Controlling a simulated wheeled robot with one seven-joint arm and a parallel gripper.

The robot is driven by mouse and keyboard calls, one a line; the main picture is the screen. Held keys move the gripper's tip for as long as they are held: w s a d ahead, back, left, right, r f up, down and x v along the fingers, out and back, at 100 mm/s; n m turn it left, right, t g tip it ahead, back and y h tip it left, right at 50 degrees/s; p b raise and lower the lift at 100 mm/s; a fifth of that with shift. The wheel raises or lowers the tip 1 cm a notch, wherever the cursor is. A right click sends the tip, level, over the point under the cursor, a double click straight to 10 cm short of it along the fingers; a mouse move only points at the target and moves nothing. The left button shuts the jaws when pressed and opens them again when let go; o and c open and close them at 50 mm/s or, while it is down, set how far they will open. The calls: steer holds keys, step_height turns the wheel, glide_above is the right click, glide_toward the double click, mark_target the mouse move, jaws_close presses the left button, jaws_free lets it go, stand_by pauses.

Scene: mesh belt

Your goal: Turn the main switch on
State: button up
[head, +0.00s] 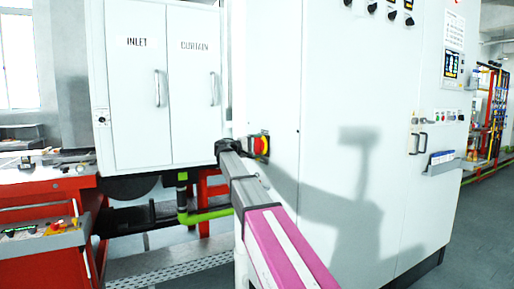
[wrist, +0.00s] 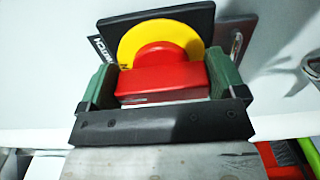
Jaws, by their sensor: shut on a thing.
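The main switch has a red handle (wrist: 160,82) on a yellow disc (wrist: 190,41), mounted on a black plate (wrist: 110,28). In the head view the switch (head: 262,145) sits on the white cabinet's left side face. My gripper (head: 242,147) is at the switch. In the wrist view its two green fingers (wrist: 160,78) stand on either side of the red handle, shut on it. The handle's bar lies about level across that view. Lettering left of the disc is partly hidden by the plate edge and a finger.
The tall white cabinet (head: 350,100) carries small knobs and a display panel (head: 452,65). White doors marked INLET (head: 135,75) and CURTAIN (head: 193,75) are left of the switch. A red bench (head: 45,195) stands at far left. Grey floor (head: 470,235) is clear at right.

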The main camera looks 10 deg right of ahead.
stand_by(0.6)
steer(key=o, duration=0.6)
steer(key=shift+o, duration=0.2)
steer(key=shift+a, duration=0.1)
steer(key=v, duration=1)
steer(key=shift+s+a, duration=0.2)
steer(key=shift+a, duration=0.15)
